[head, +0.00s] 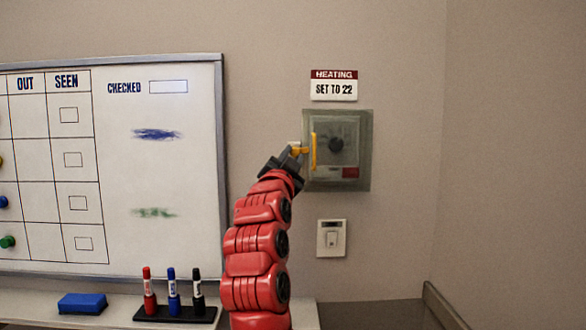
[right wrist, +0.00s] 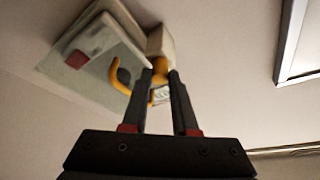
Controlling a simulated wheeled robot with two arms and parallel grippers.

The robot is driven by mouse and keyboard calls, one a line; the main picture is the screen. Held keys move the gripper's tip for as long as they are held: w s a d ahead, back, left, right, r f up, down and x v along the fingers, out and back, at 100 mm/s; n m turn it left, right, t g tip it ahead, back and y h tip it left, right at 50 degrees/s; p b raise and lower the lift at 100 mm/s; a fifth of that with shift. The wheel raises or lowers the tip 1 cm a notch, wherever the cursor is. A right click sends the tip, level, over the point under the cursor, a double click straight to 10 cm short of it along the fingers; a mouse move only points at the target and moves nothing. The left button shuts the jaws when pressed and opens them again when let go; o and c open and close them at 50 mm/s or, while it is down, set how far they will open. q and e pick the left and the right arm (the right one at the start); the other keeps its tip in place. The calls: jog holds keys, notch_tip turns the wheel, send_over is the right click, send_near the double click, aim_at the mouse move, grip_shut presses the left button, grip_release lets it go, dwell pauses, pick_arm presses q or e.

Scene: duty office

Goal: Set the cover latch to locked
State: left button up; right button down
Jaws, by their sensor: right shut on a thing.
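A clear cover (head: 360,125) stands over a wall control with a dark round knob (head: 336,144). A yellow handle (head: 313,152) runs upright near the cover's left edge. My right gripper (head: 298,151) is at the left side of the cover, shut on a small yellow latch (head: 299,150). In the right wrist view, the fingers of my gripper (right wrist: 160,75) close on the yellow latch (right wrist: 159,68), beside a pale block on the wall. The cover (right wrist: 90,60) and the curved yellow handle (right wrist: 121,78) are left of the fingers. The fingers partly hide the latch. My left gripper is out of view.
A whiteboard (head: 185,95) is to the left. Markers in a black holder (head: 175,313) and a blue eraser (head: 83,303) sit below the board.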

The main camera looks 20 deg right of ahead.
jog(key=shift+m+g, duration=0.4)
jog(key=shift+m, duration=0.5)
jog(key=shift+m+h, duration=0.3)
jog(key=c, duration=0.7)
grip_release()
jog(key=shift+a, duration=0.1)
jog(key=v, duration=0.8)
jog(key=b+v, duration=0.1)
jog(key=v, duration=0.8)
jog(key=shift+s+a+r+b, duration=0.15)
jog(key=shift+b, duration=0.15)
